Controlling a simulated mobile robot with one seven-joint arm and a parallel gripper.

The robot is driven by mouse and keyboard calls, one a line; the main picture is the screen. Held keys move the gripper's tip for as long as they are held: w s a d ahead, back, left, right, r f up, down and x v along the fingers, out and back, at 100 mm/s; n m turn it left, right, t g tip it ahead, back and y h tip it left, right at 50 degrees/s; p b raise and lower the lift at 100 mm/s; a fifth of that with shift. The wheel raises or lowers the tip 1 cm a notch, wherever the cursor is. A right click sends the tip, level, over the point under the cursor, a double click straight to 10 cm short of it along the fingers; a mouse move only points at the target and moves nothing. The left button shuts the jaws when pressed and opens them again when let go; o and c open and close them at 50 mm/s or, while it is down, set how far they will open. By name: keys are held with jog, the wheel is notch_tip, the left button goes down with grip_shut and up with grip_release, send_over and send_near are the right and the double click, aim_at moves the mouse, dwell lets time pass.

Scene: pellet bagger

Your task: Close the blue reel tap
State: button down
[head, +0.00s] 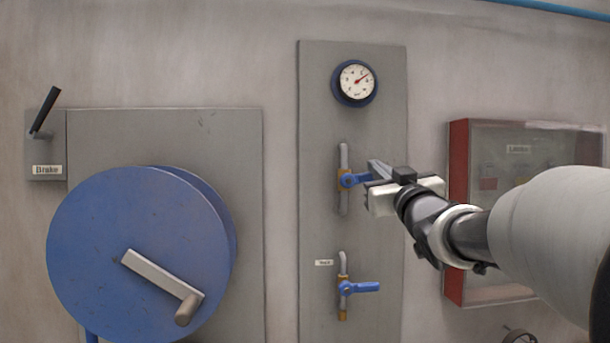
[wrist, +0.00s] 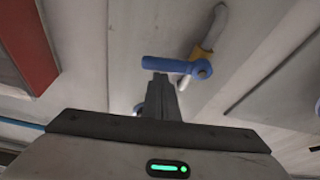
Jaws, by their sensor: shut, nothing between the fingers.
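Two blue-handled taps sit on a tall grey panel in the head view. The upper tap (head: 350,181) has its blue lever out to the right, across its vertical pipe. The lower tap (head: 360,287) also has its lever out to the right, beside a small label too blurred to read. I cannot tell for sure which is the reel tap. My gripper (head: 376,170) is shut and empty at the upper tap's lever, whose outer end it partly hides. In the wrist view the shut fingertips (wrist: 160,78) are right at that blue lever (wrist: 165,64); contact is unclear.
A big blue reel (head: 130,250) with a crank stands at the left, below a brake lever (head: 44,112). A gauge (head: 355,82) is above the taps. A red-sided glass cabinet (head: 459,210) is at the right, partly behind my arm.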

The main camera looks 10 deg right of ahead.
jog(key=shift+d+f+m+b, duration=0.15)
jog(key=shift+f+m+b, duration=0.25)
jog(key=shift+f+b, duration=0.1)
dwell(0.4)
